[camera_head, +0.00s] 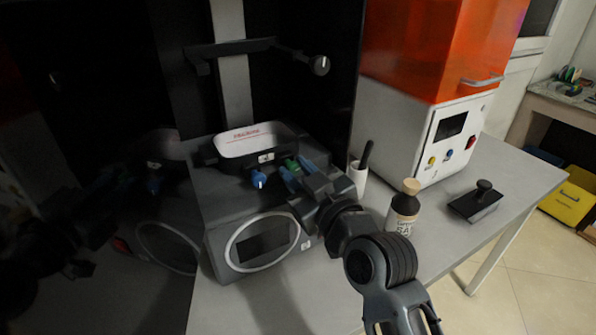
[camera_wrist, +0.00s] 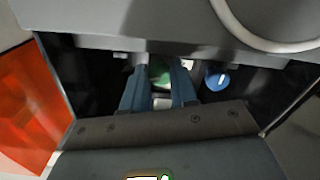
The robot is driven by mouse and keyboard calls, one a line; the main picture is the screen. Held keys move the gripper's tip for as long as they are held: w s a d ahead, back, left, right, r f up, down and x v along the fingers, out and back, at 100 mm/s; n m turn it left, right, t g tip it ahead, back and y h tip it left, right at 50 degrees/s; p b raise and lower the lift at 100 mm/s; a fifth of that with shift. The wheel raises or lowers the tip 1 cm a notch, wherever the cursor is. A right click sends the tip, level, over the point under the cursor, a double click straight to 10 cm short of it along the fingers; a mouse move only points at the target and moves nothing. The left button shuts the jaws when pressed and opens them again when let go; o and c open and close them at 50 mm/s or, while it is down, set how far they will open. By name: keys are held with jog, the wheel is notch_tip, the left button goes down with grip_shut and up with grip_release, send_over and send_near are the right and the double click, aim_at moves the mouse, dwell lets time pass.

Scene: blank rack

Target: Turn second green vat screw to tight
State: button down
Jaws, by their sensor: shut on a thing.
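The green vat screw (camera_head: 291,165) sits at the front right of the vat on the grey printer. It also shows in the wrist view (camera_wrist: 139,78), partly hidden by the fingers. My gripper (camera_head: 290,172) has its blue fingers shut on the green screw, reaching in from the right; they also show in the wrist view (camera_wrist: 160,72). A blue screw (camera_head: 259,179) with a white mark stands left of the green one and shows in the wrist view (camera_wrist: 216,78), apart from my fingers. The vat (camera_head: 249,140) is white with red lettering. The green screw's marking is hidden.
The grey printer (camera_head: 222,237) stands on a light table with a dark arm above. A white cup (camera_head: 357,178), a dark bottle (camera_head: 403,212) and a black-handled block (camera_head: 475,203) stand to the right. An orange-hooded machine (camera_head: 421,147) is behind them.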

jog(key=m+p, duration=0.2)
jog(key=m, duration=0.4)
jog(key=shift+m, duration=0.3)
jog(key=m+p, duration=0.3)
jog(key=m, duration=0.3)
jog(key=m+p, duration=0.2)
jog(key=m, duration=0.2)
jog(key=shift+m, duration=0.4)
jog(key=shift+m+p, duration=1.25)
jog(key=shift+m, duration=1.05)
jog(key=shift+f, duration=0.1)
jog(key=c, duration=1.2)
grip_release()
